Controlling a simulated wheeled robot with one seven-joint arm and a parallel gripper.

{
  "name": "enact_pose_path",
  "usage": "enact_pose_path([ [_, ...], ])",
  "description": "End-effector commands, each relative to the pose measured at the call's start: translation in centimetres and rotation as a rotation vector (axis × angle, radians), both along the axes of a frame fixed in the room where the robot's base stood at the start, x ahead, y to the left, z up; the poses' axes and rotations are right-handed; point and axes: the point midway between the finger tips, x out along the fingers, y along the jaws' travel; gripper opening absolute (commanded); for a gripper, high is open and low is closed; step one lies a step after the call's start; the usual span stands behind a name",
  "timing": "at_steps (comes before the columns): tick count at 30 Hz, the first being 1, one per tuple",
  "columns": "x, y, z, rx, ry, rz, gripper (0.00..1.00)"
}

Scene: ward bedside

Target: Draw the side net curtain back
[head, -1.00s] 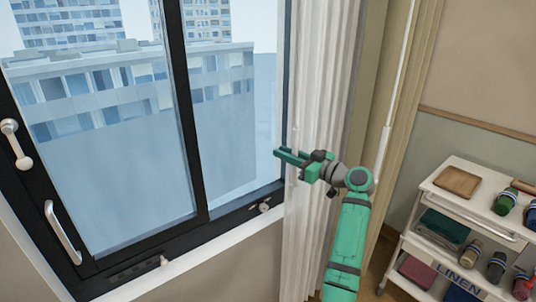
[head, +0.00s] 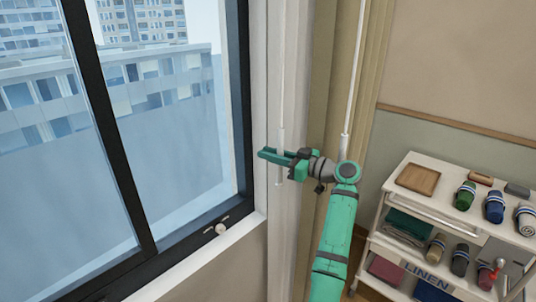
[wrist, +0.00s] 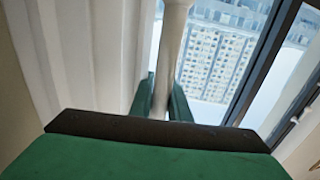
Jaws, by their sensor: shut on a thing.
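The white net curtain (head: 290,230) hangs in a narrow bunch of folds at the right side of the window. A slim white rod (head: 282,60) hangs in front of it. My gripper (head: 272,156) is shut on this rod near its lower end. In the wrist view the rod (wrist: 172,45) stands between my two green fingers (wrist: 165,105), and the pale folds of the curtain (wrist: 75,60) fill the left. The top of the curtain is out of view.
A second white rod (head: 356,70) hangs to the right, by a beige curtain (head: 377,60). The dark-framed window (head: 245,120) with a sill knob (head: 221,229) is on the left. A linen trolley (head: 420,216) with rolled cloths stands at the right.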

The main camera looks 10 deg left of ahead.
Motion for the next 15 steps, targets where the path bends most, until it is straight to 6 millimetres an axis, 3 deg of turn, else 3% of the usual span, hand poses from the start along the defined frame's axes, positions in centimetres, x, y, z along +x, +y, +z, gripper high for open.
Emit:
enact_pose_path([
  [3, 0.40, -0.17, 0.03, 0.001, 0.001, -0.014, 0.00],
  [4, 0.40, -0.17, 0.03, 0.001, 0.001, -0.014, 0.21],
  [6, 0.39, -0.14, 0.04, 0.001, 0.001, -0.014, 0.35],
  [15, 0.21, 0.09, 0.17, 0.002, -0.001, -0.007, 0.35],
])
